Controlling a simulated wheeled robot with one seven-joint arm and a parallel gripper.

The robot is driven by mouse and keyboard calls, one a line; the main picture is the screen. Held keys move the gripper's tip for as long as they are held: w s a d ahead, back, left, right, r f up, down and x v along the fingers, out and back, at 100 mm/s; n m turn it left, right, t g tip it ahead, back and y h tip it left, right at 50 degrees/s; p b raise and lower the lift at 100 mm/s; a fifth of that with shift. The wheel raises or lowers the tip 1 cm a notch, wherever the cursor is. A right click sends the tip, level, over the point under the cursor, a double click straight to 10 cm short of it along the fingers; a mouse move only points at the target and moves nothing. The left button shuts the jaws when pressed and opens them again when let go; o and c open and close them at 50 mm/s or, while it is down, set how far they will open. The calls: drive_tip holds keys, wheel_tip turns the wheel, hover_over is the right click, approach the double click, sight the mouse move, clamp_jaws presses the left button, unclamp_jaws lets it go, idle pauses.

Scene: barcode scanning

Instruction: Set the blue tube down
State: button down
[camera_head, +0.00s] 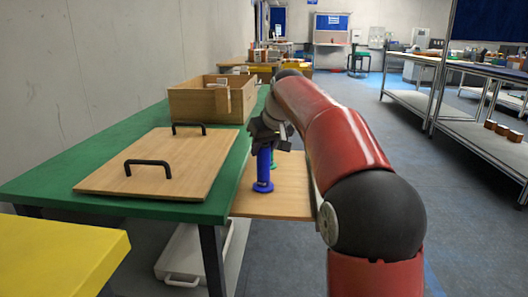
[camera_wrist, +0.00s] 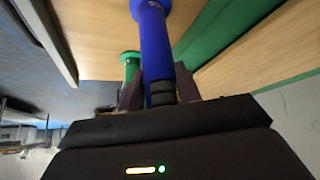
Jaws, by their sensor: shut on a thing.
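My gripper (camera_head: 266,140) is shut on the upper end of the blue tube (camera_head: 264,168), which hangs upright with its wide round base downward. In the wrist view the blue tube (camera_wrist: 155,45) runs between the two fingers of my gripper (camera_wrist: 159,90). The base is over a light wooden board (camera_head: 290,188) beside the green table; I cannot tell whether it touches the board. A green tube (camera_wrist: 130,60) stands close by on the wood in the wrist view, partly hidden by a finger.
The green table (camera_head: 60,178) carries a wooden panel (camera_head: 170,150) with two black handles and an open wooden box (camera_head: 195,105). A yellow surface (camera_head: 60,262) is at the lower left. Metal shelving (camera_head: 470,130) stands to the right across open floor.

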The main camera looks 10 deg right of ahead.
drive_tip(key=shift+f, duration=0.15)
drive_tip(key=c, duration=1)
unclamp_jaws()
drive_tip(key=shift+r, duration=0.3)
drive_tip(key=p+v, duration=0.2)
drive_tip(key=v, duration=1)
drive_tip(key=s+f+m+p, duration=0.1)
drive_tip(key=s+f, duration=0.5)
drive_tip(key=s, duration=0.4)
drive_tip(key=s+a+f+m+h+p, duration=0.1)
drive_tip(key=s+f, duration=0.6)
drive_tip(key=s, duration=0.4)
drive_tip(key=s+f+m+p, duration=0.1)
drive_tip(key=s+f, duration=0.5)
drive_tip(key=s, duration=0.4)
drive_tip(key=shift+s+a+f+g+h+p, duration=0.2)
drive_tip(key=shift+s+a+g+h+p, duration=0.1)
drive_tip(key=shift+a+g+h+p, duration=0.1)
